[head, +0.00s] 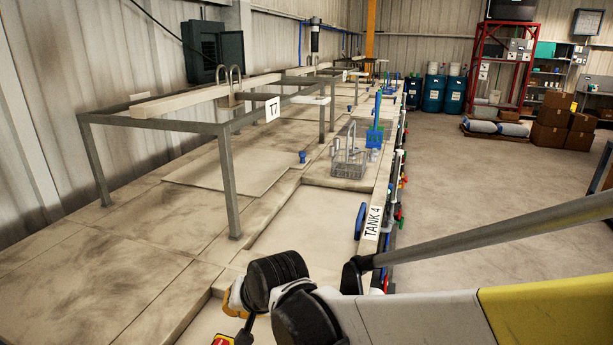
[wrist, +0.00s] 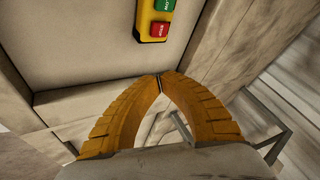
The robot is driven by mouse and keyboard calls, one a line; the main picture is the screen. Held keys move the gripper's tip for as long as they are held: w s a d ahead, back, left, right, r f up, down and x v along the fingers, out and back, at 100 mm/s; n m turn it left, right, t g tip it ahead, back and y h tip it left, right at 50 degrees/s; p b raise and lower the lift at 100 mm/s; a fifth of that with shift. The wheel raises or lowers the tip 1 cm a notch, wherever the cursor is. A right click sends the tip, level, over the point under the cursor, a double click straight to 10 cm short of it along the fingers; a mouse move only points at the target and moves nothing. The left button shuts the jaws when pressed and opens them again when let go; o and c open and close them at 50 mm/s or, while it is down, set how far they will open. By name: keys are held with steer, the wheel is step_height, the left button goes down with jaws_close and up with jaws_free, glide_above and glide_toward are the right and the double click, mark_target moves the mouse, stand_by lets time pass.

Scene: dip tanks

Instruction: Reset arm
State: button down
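My arm reaches in from the right of the head view to the lower middle, over the near end of the tank line. My gripper (wrist: 160,78) shows in the wrist view as two curved orange fingers whose tips meet, with nothing visible held between them. In the head view only a bit of orange shows beside the black wrist joint; the fingertips are hidden there. A yellow button box (wrist: 156,18) with a green and a red button lies beyond the fingertips in the wrist view, apart from them. Its edge shows at the bottom of the head view (head: 222,341).
A grey metal frame (head: 229,185) with a T7 sign stands on the tank deck. A grey wire basket (head: 349,164) sits farther along. The TANK 4 label (head: 372,222) is on the deck's right edge. Open floor (head: 475,200) lies right; boxes and drums stand farther back.

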steer(key=s+d+f+h+b, duration=0.1)
steer(key=s+d+f+b, duration=0.1)
steer(key=d, duration=0.9)
steer(key=s+d+f+t+h+b, duration=0.1)
steer(key=s+d+b, duration=0.4)
steer(key=d, duration=0.7)
steer(key=s+d+f+m+h+b, duration=0.1)
steer(key=s+d+f+h+b, duration=0.2)
steer(key=s+d, duration=0.3)
steer(key=d+b, duration=0.1)
steer(key=d, duration=0.4)
steer(key=shift+d+f+t, duration=0.25)
steer(key=shift+d+t, duration=0.05)
steer(key=shift+d, duration=0.05)
